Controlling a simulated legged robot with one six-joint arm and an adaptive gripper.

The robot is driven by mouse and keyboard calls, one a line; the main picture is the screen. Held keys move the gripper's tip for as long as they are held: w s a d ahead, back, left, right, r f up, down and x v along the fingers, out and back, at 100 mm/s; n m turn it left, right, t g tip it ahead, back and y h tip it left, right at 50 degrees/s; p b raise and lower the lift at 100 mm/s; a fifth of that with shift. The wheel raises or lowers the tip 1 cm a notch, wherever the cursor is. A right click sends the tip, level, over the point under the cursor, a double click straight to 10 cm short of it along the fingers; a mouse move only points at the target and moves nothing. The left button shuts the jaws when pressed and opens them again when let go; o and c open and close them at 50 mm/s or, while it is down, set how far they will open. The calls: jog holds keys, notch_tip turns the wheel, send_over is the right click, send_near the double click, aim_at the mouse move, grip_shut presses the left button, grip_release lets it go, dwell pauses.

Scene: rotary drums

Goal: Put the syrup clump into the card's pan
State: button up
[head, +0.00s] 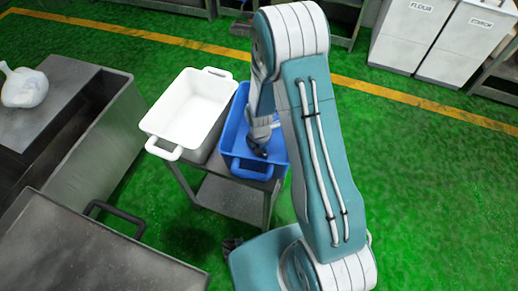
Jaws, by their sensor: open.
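A white pan (188,108) with two handles stands on a grey cart, and it looks empty. A blue pan (239,163) stands to its right on the same cart. My gripper (259,153) points down over the blue pan, close to its near end, and is open. The arm hides much of the blue pan's right and far parts. I cannot make out a syrup clump; anything under my gripper is too small and dark to tell. No card shows in this view.
The grey cart (231,198) has a lower shelf. A grey open bin (97,137) and a lidded metal box (95,250) with a dark handle stand at left. FLOUR and STARCH bins stand at back right. Green floor at right is clear.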

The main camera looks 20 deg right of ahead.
jog(key=s+r+m+t, duration=0.1)
jog(key=s+r+m, duration=0.3)
jog(key=r, duration=1)
jog(key=s+r+m+t, duration=0.2)
jog(key=r+m, duration=0.3)
jog(key=r, duration=1)
jog(key=s+d+r+m+t, duration=0.1)
jog(key=s+r+m+t, duration=0.1)
jog(key=s+r+m, duration=0.7)
jog(key=s+m, duration=0.3)
jog(key=s, duration=0.1)
jog(key=shift+r+t, duration=0.2)
jog(key=shift+t, duration=0.1)
jog(key=shift+c, duration=1.2)
jog(key=shift+w, duration=0.1)
jog(key=shift+c, duration=0.3)
